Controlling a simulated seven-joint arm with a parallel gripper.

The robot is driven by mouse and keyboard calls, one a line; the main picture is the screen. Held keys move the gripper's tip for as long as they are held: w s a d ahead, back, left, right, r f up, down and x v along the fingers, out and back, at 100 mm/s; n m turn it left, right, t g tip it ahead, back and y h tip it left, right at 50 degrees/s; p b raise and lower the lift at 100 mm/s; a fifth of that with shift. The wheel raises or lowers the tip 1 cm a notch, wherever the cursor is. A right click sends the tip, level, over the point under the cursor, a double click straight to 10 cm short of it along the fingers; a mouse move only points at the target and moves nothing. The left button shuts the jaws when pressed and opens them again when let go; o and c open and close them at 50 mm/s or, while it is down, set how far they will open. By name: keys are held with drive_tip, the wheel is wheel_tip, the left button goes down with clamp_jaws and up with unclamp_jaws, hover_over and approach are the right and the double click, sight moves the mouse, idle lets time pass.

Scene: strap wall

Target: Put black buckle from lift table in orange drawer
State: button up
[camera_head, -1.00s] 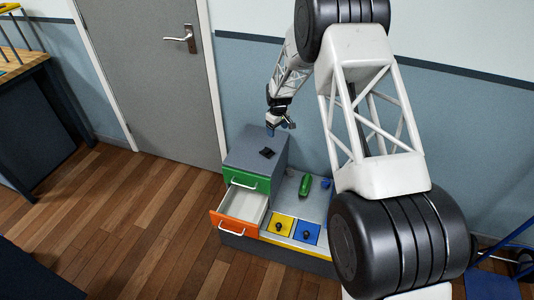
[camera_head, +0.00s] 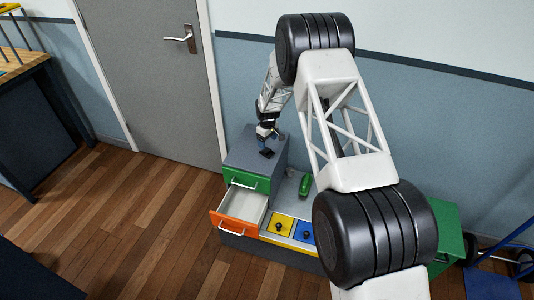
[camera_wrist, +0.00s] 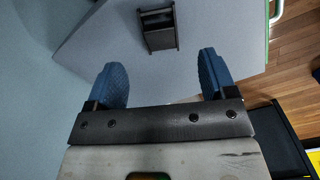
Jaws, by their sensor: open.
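The black buckle (camera_wrist: 158,27) lies on the grey top of the drawer cabinet (camera_wrist: 210,20), ahead of my fingertips in the wrist view. In the head view my gripper (camera_head: 266,151) is low over that cabinet top and hides most or all of the buckle. My gripper's blue fingers (camera_wrist: 162,70) are apart with nothing between them, and the buckle is beyond them, roughly centred. The orange drawer (camera_head: 232,224) is pulled open below and in front, and its visible inside looks empty.
A shut green drawer (camera_head: 240,180) sits directly above the orange one. To the right are a green bottle-like object (camera_head: 305,185) and yellow (camera_head: 281,226) and blue (camera_head: 303,232) panels with dark knobs. A grey door (camera_head: 150,70) and wall stand behind.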

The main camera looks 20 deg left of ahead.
sight(267, 151)
drive_tip(key=shift+f, duration=0.9)
drive_tip(key=shift+a+f, duration=0.1)
drive_tip(key=shift+f, duration=2.5)
drive_tip(key=c, duration=1.1)
drive_tip(key=shift+r, duration=0.1)
